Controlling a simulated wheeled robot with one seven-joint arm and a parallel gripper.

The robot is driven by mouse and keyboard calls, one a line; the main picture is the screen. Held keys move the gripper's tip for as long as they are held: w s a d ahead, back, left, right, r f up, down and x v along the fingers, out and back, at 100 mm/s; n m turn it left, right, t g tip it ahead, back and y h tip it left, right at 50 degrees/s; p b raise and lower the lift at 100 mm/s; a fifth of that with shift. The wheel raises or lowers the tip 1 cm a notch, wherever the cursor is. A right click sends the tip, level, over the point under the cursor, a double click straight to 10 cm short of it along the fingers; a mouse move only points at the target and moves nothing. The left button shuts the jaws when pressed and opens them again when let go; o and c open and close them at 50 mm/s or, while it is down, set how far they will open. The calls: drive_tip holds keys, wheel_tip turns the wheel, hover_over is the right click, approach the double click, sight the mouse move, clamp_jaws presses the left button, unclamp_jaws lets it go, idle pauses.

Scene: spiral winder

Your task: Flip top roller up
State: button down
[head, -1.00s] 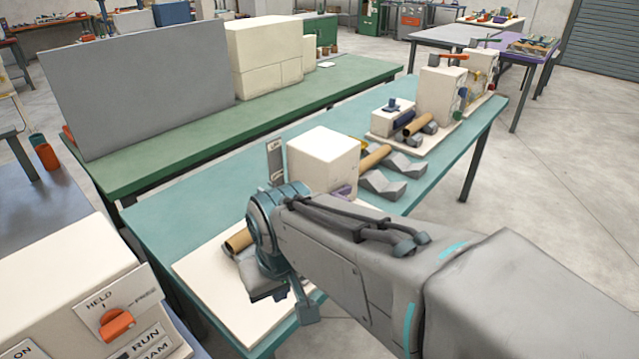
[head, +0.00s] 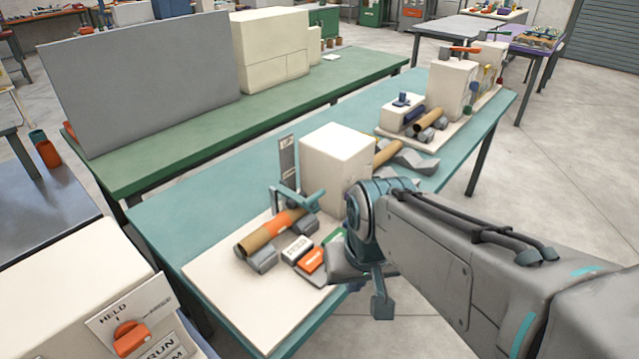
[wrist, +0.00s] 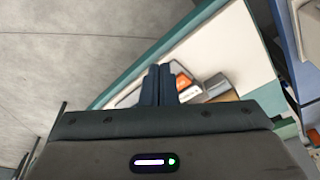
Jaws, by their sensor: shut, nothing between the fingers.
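The near winder stands on a cream board (head: 225,282) in the head view. A brown tube with an orange band (head: 262,238) lies along grey rollers (head: 263,260). A teal arm (head: 297,199) with a crossbar sits low over the tube's far end; I cannot clearly tell the top roller apart from it. My gripper is to the right of the winder, apart from it; its fingertips are hidden in the head view. In the wrist view the two dark fingers of my gripper (wrist: 158,70) are together and empty.
A white box (head: 338,165) stands behind the winder, beside an upright grey plate (head: 288,160). White and orange switches (head: 308,256) sit in front of the rollers. Another winder (head: 430,115) is farther along the teal table (head: 200,225). The board's front left is clear.

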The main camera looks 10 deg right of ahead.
drive_tip(key=w+a+f+m+y+b, duration=0.45)
drive_tip(key=w+m+y, duration=0.4)
drive_tip(key=m, duration=0.45)
drive_tip(key=w+d+f+m+t+b, duration=0.1)
drive_tip(key=w+d+m+t, duration=0.9)
drive_tip(key=d+m, duration=0.4)
drive_tip(key=shift+w+d+f+m+t+y+b, duration=0.25)
drive_tip(key=shift+w+m+y, duration=0.25)
drive_tip(key=shift+w, duration=0.3)
drive_tip(key=x, duration=1)
